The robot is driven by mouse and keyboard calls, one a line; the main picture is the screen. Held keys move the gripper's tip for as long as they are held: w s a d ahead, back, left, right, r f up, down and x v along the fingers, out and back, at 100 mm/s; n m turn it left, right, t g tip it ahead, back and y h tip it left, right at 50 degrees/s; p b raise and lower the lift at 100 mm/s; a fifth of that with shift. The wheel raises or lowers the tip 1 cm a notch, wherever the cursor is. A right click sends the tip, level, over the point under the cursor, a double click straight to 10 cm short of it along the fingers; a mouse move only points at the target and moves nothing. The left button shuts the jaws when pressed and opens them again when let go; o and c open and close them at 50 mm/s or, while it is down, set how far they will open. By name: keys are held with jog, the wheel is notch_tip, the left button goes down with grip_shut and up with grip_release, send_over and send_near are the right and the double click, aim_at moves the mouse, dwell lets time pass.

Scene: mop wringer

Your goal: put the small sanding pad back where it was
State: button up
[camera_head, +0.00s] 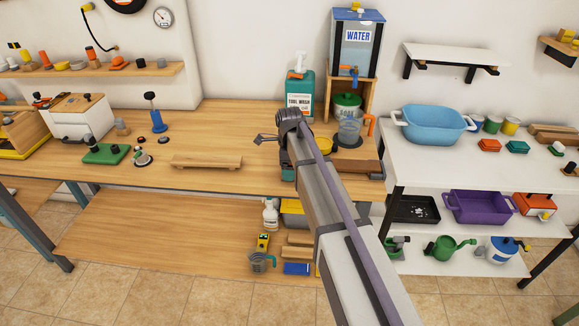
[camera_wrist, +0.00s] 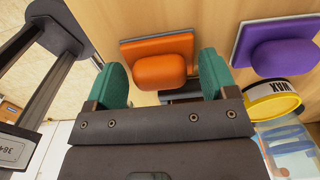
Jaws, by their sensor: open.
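Two pads show in the wrist view: an orange pad (camera_wrist: 160,66) with a rounded grip on a flat base, and a purple pad (camera_wrist: 275,45) to its right. I cannot tell from the frames which one is the small sanding pad. My gripper (camera_wrist: 163,78) is open, with its green fingertips on either side of the orange pad's rounded grip. Gaps show beside the grip, so it does not look clamped. In the head view my arm reaches over the wooden workbench (camera_head: 225,180); I cannot make out the pads there.
A yellow wax tin (camera_wrist: 272,101) stands right of my gripper.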

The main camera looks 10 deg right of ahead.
notch_tip(320, 180, up, 13)
jog(key=p, duration=1.3)
jog(key=s+n, duration=2.1)
jog(key=s, duration=0.5)
jog(key=shift+f+n+b, duration=0.3)
jog(key=shift+f+b, duration=0.05)
